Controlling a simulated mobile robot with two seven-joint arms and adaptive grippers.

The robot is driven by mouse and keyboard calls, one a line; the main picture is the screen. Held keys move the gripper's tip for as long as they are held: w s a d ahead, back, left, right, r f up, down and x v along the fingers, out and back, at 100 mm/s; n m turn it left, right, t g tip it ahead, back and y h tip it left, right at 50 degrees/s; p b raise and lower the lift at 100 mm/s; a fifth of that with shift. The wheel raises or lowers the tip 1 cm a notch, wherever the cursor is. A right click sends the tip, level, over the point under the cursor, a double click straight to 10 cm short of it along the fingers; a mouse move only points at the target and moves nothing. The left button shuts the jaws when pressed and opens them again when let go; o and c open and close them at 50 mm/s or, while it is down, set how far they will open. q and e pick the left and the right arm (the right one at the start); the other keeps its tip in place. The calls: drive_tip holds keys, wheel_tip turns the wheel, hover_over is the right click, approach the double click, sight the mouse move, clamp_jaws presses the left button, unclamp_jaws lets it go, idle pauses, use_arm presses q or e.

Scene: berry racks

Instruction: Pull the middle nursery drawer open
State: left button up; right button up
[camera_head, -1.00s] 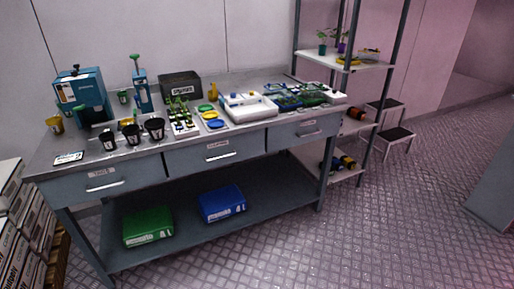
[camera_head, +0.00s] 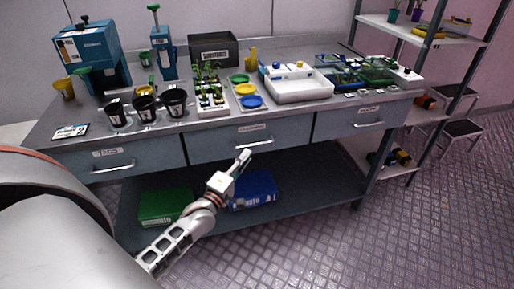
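The middle drawer (camera_head: 215,148) of the workbench is shut, its front flush with the drawers on either side. Its light bar handle (camera_head: 256,143) is on the drawer front, below a small label. My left gripper (camera_head: 243,158) is just in front of the drawer's lower edge, a little left of and below the handle in the picture. It looks apart from the handle, but the depth is hard to judge. Its fingers are too small to tell whether they are open or shut. My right gripper is not in view.
The left drawer (camera_head: 125,158) and right drawer (camera_head: 345,120) are shut too. Pots, trays and a blue machine (camera_head: 93,50) crowd the benchtop. Green (camera_head: 163,205) and blue (camera_head: 262,190) bins sit on the lower shelf. A rack (camera_head: 425,60) stands at right.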

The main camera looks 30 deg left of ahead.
sight(256, 144)
use_arm(q)
drive_tip(key=w, duration=0.5)
drive_tip(key=w+r+b, duration=0.1)
drive_tip(key=w, duration=0.1)
drive_tip(key=shift+w+a, duration=0.15)
drive_tip(key=shift+w, duration=0.05)
clamp_jaws()
